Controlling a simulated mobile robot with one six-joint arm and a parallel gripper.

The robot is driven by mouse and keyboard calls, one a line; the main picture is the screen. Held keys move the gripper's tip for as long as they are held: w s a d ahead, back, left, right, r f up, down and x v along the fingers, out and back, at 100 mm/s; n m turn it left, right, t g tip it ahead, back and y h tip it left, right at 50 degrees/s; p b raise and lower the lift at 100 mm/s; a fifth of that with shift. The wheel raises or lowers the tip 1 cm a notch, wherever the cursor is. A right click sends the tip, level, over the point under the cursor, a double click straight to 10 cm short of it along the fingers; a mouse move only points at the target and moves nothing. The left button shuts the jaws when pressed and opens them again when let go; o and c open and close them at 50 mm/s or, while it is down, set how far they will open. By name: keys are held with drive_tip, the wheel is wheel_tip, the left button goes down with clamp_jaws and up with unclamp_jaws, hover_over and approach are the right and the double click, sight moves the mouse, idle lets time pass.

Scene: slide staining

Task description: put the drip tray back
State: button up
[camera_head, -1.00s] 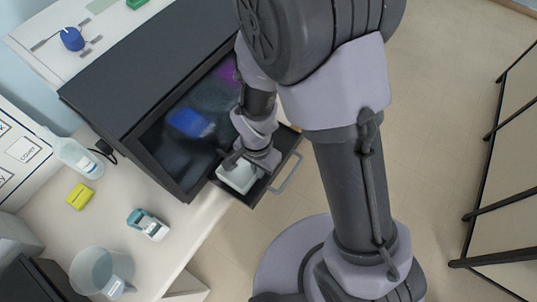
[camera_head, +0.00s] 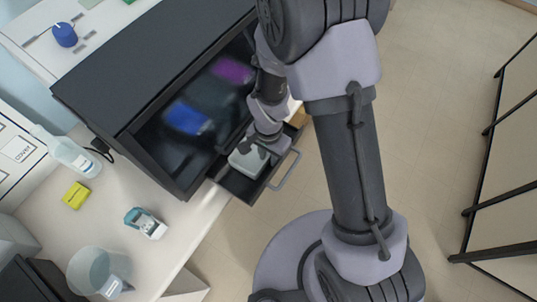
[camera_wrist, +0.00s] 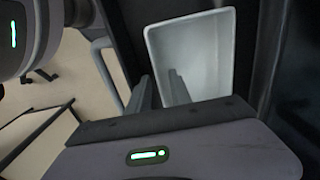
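The white drip tray (camera_head: 249,161) is at the pulled-out dark drawer (camera_head: 242,190) at the front of the black cabinet. My gripper (camera_head: 262,148) is at its upper edge. In the wrist view the drip tray (camera_wrist: 205,50) is an empty, pale open box over the dark drawer. My gripper's fingers (camera_wrist: 161,90) straddle its near left wall, one inside and one outside, and appear shut on it. I cannot tell whether the tray's underside touches the drawer floor.
The drawer handle (camera_head: 286,169) sticks out over the floor. The black cabinet (camera_head: 135,75) has blue and purple patches behind its dark front. On the counter (camera_head: 60,218) stand a bottle (camera_head: 72,155), a yellow block (camera_head: 76,195), a teal-and-white device (camera_head: 146,222) and a clear beaker (camera_head: 95,270).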

drive_tip(key=shift+r, duration=0.1)
wheel_tip(320, 180, up, 19)
drive_tip(key=d+t+p, duration=0.1)
drive_tip(key=d+p, duration=0.1)
drive_tip(key=p, duration=0.1)
drive_tip(key=s+d+r+n+t+y, duration=0.1)
drive_tip(key=s+d+r+t, duration=0.1)
drive_tip(key=s+r, duration=0.3)
drive_tip(key=s+d+r+n+t+y, duration=0.1)
drive_tip(key=s+d+r+n+t, duration=0.1)
drive_tip(key=s+r, duration=0.4)
wheel_tip(320, 180, up, 5)
drive_tip(key=shift+s+d+r+t, duration=0.1)
drive_tip(key=shift+s+d+t, duration=0.1)
drive_tip(key=shift+d+t, duration=0.2)
wheel_tip(320, 180, down, 16)
drive_tip(key=b, duration=1.6)
